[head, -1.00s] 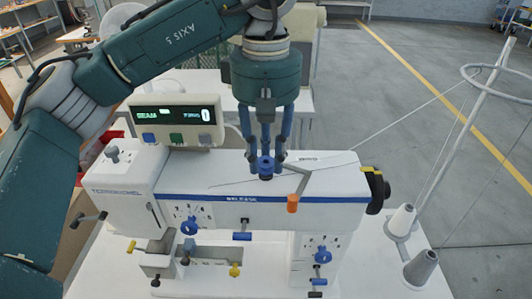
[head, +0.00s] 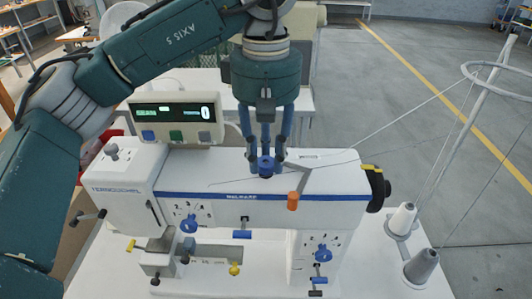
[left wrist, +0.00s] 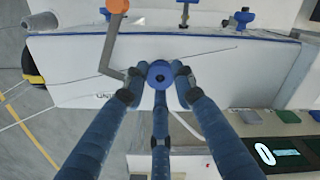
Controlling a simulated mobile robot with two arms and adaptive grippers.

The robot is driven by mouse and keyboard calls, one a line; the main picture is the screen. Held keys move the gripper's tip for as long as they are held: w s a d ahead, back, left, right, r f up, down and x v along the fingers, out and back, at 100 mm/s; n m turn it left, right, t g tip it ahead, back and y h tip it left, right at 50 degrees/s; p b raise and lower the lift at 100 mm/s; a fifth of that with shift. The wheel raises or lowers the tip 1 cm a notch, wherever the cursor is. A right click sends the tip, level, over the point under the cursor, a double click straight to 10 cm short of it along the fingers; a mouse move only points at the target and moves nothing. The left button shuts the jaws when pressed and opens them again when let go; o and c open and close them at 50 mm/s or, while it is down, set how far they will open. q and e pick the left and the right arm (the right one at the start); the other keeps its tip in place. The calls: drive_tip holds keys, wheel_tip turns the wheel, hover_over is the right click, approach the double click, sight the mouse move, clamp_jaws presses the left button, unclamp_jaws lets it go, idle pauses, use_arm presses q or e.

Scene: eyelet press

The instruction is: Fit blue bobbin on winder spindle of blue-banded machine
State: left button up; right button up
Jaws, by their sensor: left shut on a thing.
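The blue bobbin (head: 266,166) is held between the fingers of my left gripper (head: 265,160), just above the top of the blue-banded machine (head: 260,208). It also shows in the left wrist view (left wrist: 160,74), with the left gripper's fingers (left wrist: 158,78) shut around it. The winder spindle is not clearly visible; the bobbin and fingers may hide it. I cannot tell whether the bobbin touches the machine top. A grey lever with an orange knob (head: 293,201) is just right of the bobbin. My right gripper is not in view.
A display box (head: 177,120) stands behind the machine at left. Thread runs across the machine top to a stand (head: 490,100) at right, above grey cones (head: 421,267). A dark handwheel (head: 376,188) is at the machine's right end.

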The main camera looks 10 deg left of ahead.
sight(266, 161)
use_arm(q)
drive_tip(key=shift+f+b, duration=0.4)
drive_tip(key=shift+f, duration=0.05)
idle(0.5)
drive_tip(key=o, duration=0.8)
drive_tip(key=shift+o, duration=0.2)
drive_tip(key=shift+r, duration=0.2)
drive_tip(key=shift+r+p, duration=2.05)
drive_tip(key=shift+r, duration=0.35)
drive_tip(key=shift+f, duration=0.1)
